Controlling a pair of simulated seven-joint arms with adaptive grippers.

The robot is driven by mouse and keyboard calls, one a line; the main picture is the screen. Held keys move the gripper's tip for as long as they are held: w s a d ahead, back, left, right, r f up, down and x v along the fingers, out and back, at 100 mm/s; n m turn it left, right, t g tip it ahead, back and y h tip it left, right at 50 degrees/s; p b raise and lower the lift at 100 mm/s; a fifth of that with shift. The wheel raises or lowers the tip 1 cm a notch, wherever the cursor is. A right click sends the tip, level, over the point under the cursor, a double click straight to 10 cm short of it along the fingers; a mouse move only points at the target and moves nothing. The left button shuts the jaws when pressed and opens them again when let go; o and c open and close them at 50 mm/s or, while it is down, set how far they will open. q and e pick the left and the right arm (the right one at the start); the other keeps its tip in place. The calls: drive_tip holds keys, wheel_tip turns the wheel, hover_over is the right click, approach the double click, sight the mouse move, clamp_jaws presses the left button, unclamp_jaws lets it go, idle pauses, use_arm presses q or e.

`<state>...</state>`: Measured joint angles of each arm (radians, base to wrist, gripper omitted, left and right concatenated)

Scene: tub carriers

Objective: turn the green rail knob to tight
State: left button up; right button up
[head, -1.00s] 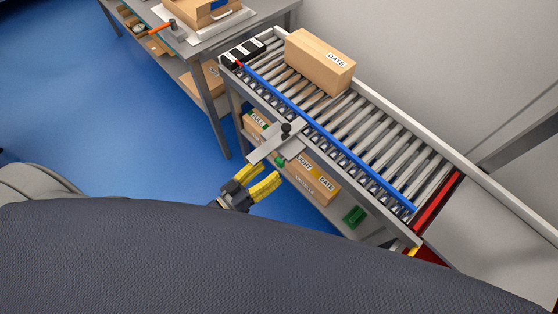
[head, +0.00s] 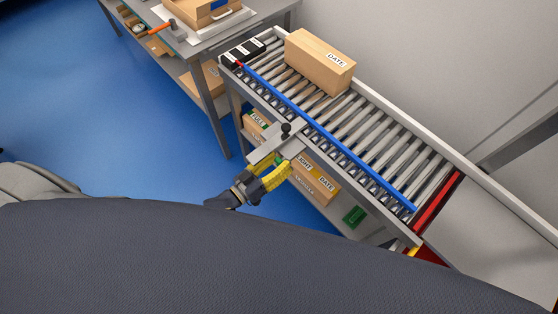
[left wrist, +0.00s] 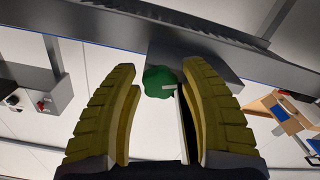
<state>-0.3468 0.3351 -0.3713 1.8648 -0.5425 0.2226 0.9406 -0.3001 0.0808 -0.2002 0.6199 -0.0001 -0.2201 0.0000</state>
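The green rail knob (left wrist: 160,82) shows in the left wrist view, under a grey bracket, with a pale pointer on its right side. My left gripper (left wrist: 160,70) is open, with one yellow finger on each side of the knob. A gap shows on the left; the right finger is very close, and I cannot tell whether it touches. In the head view my left gripper (head: 281,166) is at the bracket plate (head: 273,146) on the conveyor's near side, and its fingers mostly hide the knob. My right gripper is not in view.
The blue rail (head: 325,134) runs along the roller conveyor, with a black knob (head: 286,128) on the bracket's top. A cardboard box (head: 318,66) sits on the rollers. Labelled boxes (head: 318,184) stand on the shelf below. Blue floor is free at the left.

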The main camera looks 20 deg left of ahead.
use_arm(q)
clamp_jaws()
drive_tip(key=shift+r+m, duration=0.15)
drive_tip(key=shift+m, duration=0.55)
drive_tip(key=shift+w, duration=0.1)
drive_tip(key=shift+o, duration=1.7)
unclamp_jaws()
drive_tip(key=v, duration=1.2)
